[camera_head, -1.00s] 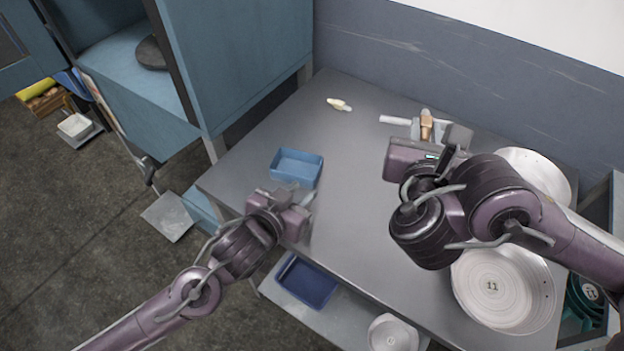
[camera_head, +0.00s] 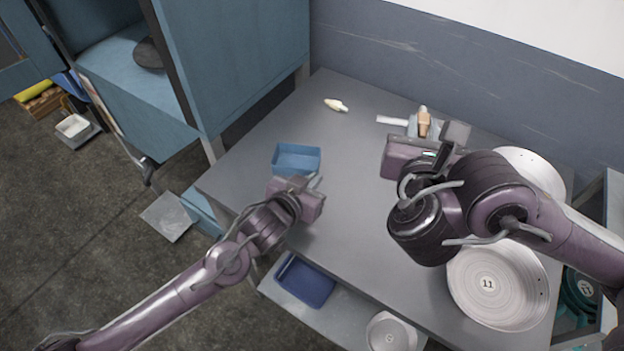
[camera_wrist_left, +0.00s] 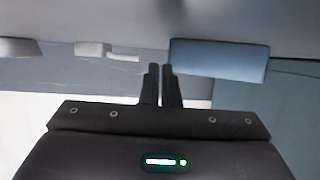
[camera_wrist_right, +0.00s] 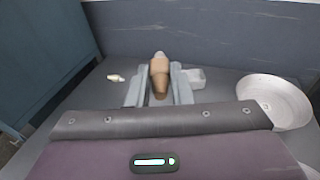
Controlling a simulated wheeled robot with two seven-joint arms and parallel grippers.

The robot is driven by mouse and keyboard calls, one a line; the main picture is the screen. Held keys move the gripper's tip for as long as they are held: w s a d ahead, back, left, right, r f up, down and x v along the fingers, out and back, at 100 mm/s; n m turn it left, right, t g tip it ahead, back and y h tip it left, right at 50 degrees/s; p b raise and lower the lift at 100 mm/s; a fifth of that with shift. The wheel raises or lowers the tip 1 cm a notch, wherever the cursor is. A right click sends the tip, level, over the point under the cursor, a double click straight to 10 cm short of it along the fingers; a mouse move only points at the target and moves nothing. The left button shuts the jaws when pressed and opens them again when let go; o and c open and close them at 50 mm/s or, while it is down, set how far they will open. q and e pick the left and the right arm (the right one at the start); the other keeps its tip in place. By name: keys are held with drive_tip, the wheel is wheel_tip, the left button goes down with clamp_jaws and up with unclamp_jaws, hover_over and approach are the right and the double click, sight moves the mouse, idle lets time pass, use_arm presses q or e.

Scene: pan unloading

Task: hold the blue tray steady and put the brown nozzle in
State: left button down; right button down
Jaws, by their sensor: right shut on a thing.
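The blue tray (camera_head: 297,168) sits on the grey table near its left edge; it also shows in the left wrist view (camera_wrist_left: 220,61). My left gripper (camera_head: 316,182) is at the tray's near side, its fingers (camera_wrist_left: 160,84) together with only a thin gap. Nothing shows between them, and I cannot tell whether they touch the tray. My right gripper (camera_head: 424,128) is shut on the brown nozzle (camera_head: 424,122), to the right of the tray. In the right wrist view the nozzle (camera_wrist_right: 159,74) stands between the two fingers, its pale tip pointing away.
A cream piece (camera_head: 336,105) lies at the back of the table. A pale grey piece (camera_head: 391,120) is beside the right gripper. Round pans (camera_head: 499,286) stand at the right. A blue cabinet (camera_head: 240,65) stands left. The table's middle is clear.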

use_arm(q)
drive_tip(key=c, duration=2.1)
unclamp_jaws()
drive_tip(key=o, duration=0.5)
drive_tip(key=shift+s, duration=0.1)
